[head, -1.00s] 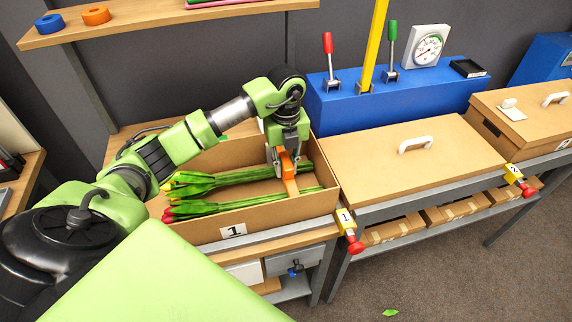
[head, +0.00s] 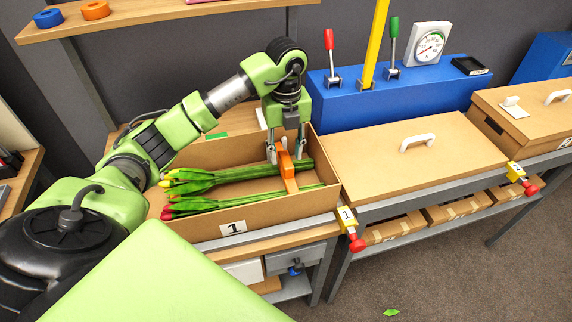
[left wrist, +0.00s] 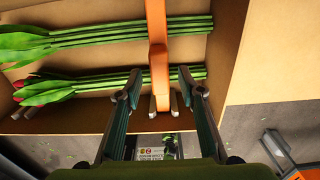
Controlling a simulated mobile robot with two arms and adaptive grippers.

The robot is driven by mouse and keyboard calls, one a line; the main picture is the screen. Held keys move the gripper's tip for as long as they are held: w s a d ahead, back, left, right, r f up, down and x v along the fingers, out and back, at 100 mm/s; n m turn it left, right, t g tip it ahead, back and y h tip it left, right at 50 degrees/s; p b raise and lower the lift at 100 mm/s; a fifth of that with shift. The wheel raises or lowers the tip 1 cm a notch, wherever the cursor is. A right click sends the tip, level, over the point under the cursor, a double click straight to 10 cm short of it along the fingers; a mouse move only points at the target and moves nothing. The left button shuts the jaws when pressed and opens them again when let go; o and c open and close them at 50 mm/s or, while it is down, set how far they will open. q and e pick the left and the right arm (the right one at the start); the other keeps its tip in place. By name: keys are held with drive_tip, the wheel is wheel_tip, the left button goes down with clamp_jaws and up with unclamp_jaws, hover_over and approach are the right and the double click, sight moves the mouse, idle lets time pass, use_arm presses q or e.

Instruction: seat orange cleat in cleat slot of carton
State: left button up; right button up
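The orange cleat (head: 289,172) lies across the green stems of the tulip bunches in the open carton (head: 262,217) marked 1. In the left wrist view the cleat (left wrist: 158,58) runs across both bunches, its near end beside small grey prongs (left wrist: 163,105) at the carton wall. Whether it is fully down in the slot cannot be told. My right gripper is not in view.
A closed carton (head: 420,160) with a white handle stands to the right. A blue block (head: 400,100) with levers, a yellow post (head: 374,45) and a gauge (head: 431,43) stand behind it. A shelf (head: 150,25) overhangs the back. A red-knobbed yellow latch (head: 349,222) sits at the front corner.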

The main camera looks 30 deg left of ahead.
sight(286, 158)
use_arm(q)
wheel_tip(286, 158, up, 6)
drive_tip(key=shift+f, duration=0.25)
drive_tip(key=shift+r, duration=0.75)
drive_tip(key=shift+s+f, duration=0.1)
